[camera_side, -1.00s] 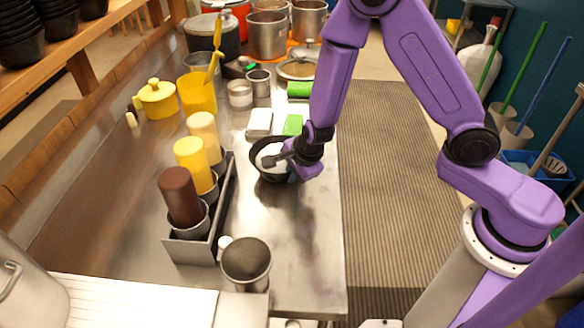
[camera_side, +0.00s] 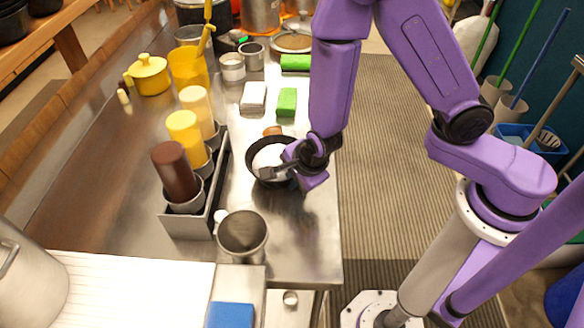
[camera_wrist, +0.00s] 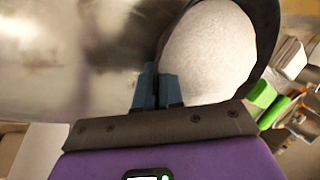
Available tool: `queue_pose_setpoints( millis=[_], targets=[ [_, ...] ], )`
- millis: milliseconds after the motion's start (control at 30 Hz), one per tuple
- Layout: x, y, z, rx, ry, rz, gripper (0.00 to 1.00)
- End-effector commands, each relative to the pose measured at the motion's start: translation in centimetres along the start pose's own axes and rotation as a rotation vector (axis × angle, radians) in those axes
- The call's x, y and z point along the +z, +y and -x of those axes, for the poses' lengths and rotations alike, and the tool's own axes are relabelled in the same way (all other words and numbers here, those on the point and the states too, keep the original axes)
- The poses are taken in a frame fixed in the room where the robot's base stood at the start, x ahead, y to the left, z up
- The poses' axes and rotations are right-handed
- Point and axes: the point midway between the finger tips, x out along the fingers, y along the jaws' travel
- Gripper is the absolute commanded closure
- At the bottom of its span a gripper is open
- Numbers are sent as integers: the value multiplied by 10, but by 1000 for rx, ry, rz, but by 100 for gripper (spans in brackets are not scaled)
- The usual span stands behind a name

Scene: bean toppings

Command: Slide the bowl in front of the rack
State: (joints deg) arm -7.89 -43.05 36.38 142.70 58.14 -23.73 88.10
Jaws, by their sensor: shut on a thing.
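The bowl (camera_side: 251,172) is dark and holds a white filling. It sits upright on the steel table, just right of the rack (camera_side: 221,173), near the rack's far half. The rack is a long grey metal holder with brown, yellow and cream squeeze bottles in cups. My gripper (camera_side: 276,171) reaches in from the right over the bowl's near right edge. In the wrist view the blue fingers (camera_wrist: 157,90) are closed together on the rim of the bowl (camera_wrist: 267,35), beside the white filling. The exact grip on the rim is partly hidden.
A metal cup (camera_side: 243,236) stands at the rack's near end. Green (camera_side: 286,102) and white (camera_side: 253,97) blocks lie beyond the bowl, with a small brown thing (camera_side: 272,131) just behind it. The table's right edge is close to the bowl. Bare steel lies nearer the camera.

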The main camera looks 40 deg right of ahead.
Motion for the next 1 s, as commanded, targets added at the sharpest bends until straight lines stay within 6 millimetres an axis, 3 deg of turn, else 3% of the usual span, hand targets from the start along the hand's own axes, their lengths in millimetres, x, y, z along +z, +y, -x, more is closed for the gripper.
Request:
queue_pose_setpoints(
  millis=[333, 800, 900, 1000],
  targets=[
    [14, 23, 10, 1, -1, 3, 100],
    [16, 27, 12, 1, 0, 0, 100],
    [16, 27, 12, 1, 0, 0, 64],
    [16, 27, 12, 0, 0, 0, 63]
  ],
)
